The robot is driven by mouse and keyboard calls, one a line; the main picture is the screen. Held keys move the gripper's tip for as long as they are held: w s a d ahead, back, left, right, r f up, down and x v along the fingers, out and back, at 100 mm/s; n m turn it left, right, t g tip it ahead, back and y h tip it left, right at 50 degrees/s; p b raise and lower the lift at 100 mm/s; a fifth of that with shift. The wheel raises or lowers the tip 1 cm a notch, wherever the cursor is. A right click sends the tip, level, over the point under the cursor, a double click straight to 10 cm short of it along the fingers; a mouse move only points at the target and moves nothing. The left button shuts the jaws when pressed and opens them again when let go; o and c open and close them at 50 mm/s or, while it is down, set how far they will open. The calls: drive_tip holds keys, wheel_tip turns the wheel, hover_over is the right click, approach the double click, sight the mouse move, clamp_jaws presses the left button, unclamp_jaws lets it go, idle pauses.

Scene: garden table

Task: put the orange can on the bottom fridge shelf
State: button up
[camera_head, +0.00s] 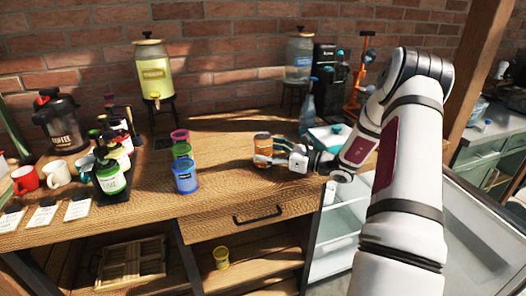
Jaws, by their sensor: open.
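The orange can (261,147) stands upright on the wooden table, near its middle. My gripper (269,152) is open and reaches in from the right, with its fingers at the can; one finger shows in front of the can's lower part. I cannot tell whether the fingers touch it. The fridge (335,222) stands below the table's right end, with pale shelves inside. Its door (458,232) appears open to the right. My arm hides part of the fridge, and the bottom shelf is hard to make out.
Green, blue and pink cups (184,177) stand left of the can. A blue bottle (307,107) and a white box with a teal top (328,138) are close to my gripper on the right. A yellow cup (221,257) sits on the lower wooden shelf. The table front near the can is clear.

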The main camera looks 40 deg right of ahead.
drive_tip(key=shift+x, duration=0.95)
drive_tip(key=c, duration=1.7)
